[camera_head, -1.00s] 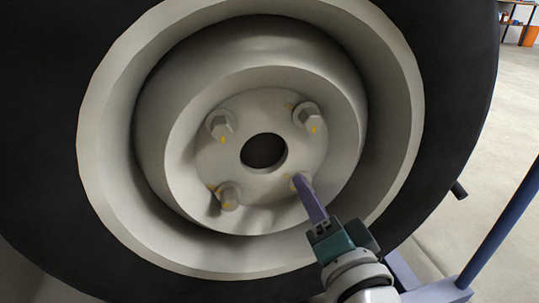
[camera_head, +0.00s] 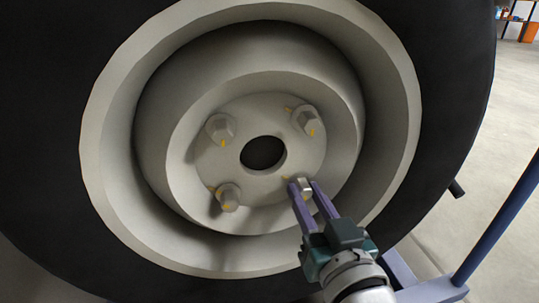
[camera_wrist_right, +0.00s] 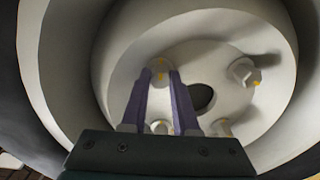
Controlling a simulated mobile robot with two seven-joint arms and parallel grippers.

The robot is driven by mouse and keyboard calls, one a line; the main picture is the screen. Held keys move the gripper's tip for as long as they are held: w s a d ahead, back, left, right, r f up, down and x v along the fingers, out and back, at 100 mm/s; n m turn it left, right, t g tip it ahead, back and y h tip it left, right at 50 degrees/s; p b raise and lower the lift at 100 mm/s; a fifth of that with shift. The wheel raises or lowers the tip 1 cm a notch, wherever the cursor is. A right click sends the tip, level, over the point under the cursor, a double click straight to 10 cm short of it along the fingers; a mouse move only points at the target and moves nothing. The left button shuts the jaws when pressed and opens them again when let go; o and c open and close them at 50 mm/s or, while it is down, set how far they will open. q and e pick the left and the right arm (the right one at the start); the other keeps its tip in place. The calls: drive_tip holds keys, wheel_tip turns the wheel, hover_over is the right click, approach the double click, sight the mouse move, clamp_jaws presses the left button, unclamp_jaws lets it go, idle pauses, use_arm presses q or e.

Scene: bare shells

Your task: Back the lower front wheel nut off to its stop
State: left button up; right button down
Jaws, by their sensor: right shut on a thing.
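The pale wheel hub (camera_head: 232,165) carries several hex nuts with yellow marks around a dark centre hole. The lower right nut (camera_head: 304,186) sits between the purple fingers of my right gripper (camera_head: 304,187), which is shut on it. In the right wrist view the same nut (camera_wrist_right: 160,67) shows between the fingertips (camera_wrist_right: 161,76); the fingers hide part of its sides. The lower left nut (camera_head: 228,197), the upper left nut (camera_head: 220,129) and the upper right nut (camera_head: 306,120) stand free. My left gripper is not in view.
The deep wheel rim (camera_head: 105,130) and black tyre (camera_head: 40,130) surround the hub. A blue post (camera_head: 500,225) stands at the right, near my right arm. Open floor (camera_head: 500,120) and a shelf (camera_head: 518,20) show beyond the tyre.

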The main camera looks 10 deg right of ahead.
drive_tip(key=shift+r+n, duration=0.1)
drive_tip(key=shift+n, duration=0.7)
drive_tip(key=c, duration=0.7)
unclamp_jaws()
drive_tip(key=shift+o, duration=0.2)
drive_tip(key=shift+s+p, duration=0.3)
drive_tip(key=s+p, duration=0.3)
drive_tip(key=s, duration=0.6)
drive_tip(key=shift+s+d+p, duration=0.2)
drive_tip(key=shift+p, duration=0.2)
